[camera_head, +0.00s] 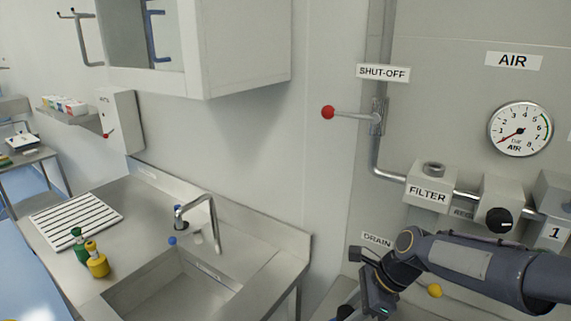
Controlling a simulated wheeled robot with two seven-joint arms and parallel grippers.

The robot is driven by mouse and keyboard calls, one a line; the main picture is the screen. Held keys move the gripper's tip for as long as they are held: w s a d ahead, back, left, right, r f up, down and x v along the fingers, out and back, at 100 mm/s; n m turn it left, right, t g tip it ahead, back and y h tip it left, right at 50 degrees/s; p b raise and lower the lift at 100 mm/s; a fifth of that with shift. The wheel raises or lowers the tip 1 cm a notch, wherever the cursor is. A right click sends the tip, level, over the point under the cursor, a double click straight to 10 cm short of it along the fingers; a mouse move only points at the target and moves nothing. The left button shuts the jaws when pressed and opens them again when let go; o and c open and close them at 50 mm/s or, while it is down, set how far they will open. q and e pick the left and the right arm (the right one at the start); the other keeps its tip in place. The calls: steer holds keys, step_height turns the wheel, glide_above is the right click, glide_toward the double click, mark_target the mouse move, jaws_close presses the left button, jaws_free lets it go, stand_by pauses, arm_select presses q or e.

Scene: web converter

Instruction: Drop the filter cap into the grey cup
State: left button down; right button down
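The filter housing (428,188), a grey box labelled FILTER, is on the right wall. A round grey piece (433,168) sits on its top; I cannot tell whether it is the filter cap or a bare port. My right gripper (368,303) is low at the bottom edge, below and left of the housing and apart from it. Its fingers are partly cut off, and I cannot tell whether it holds the dark thing at its tip. I cannot make out a grey cup. My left gripper is out of view.
A red-knobbed shut-off lever (328,113) sticks out from the wall. A gauge (520,129) and black knob (499,221) are at right. A sink (175,290) and yellow bottle (97,262) are at left.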

steer(key=shift+f+b, duration=1.9)
steer(key=shift+f, duration=0.5)
steer(key=c, duration=0.9)
jaws_free()
steer(key=v, duration=0.8)
